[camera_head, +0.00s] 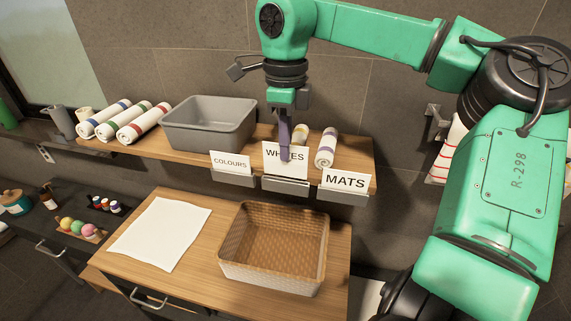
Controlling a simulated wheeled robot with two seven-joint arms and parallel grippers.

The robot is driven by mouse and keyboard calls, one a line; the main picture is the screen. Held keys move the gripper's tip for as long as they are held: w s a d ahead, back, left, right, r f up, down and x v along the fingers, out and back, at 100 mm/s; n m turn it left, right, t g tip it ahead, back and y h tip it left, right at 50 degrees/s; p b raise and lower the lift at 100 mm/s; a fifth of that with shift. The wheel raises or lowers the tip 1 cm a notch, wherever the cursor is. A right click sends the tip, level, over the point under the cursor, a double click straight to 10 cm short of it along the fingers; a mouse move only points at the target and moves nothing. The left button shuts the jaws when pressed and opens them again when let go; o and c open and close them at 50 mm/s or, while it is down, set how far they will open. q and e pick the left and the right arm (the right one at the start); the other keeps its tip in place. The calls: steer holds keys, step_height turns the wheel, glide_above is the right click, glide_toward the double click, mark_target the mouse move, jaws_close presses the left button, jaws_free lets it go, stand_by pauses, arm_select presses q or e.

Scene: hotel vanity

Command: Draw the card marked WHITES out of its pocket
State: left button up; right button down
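The white card marked WHITES (272,166) stands upright in the middle grey pocket (285,186) on the shelf's front edge. My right gripper (285,152) points down at this card, with a purple finger in front of its upper middle, covering part of the lettering. The other finger is not clearly visible, so I cannot tell whether the gripper is closed on the card. The COLOURS card (231,163) stands in a pocket to the left. The MATS card (345,181) stands in a pocket to the right. My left gripper is not in view.
On the shelf (354,151) are a grey bin (208,125) and rolled towels (325,148) near my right gripper. More rolled towels (144,123) lie at left. Below, a wicker basket (273,276) and a white cloth (160,234) rest on the wooden counter (200,276).

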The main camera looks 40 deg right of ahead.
step_height(320, 180, up, 10)
steer(key=shift+a+f, duration=0.1)
steer(key=shift+f, duration=0.05)
step_height(320, 180, up, 6)
steer(key=p, duration=0.1)
steer(key=c, duration=1)
jaws_free()
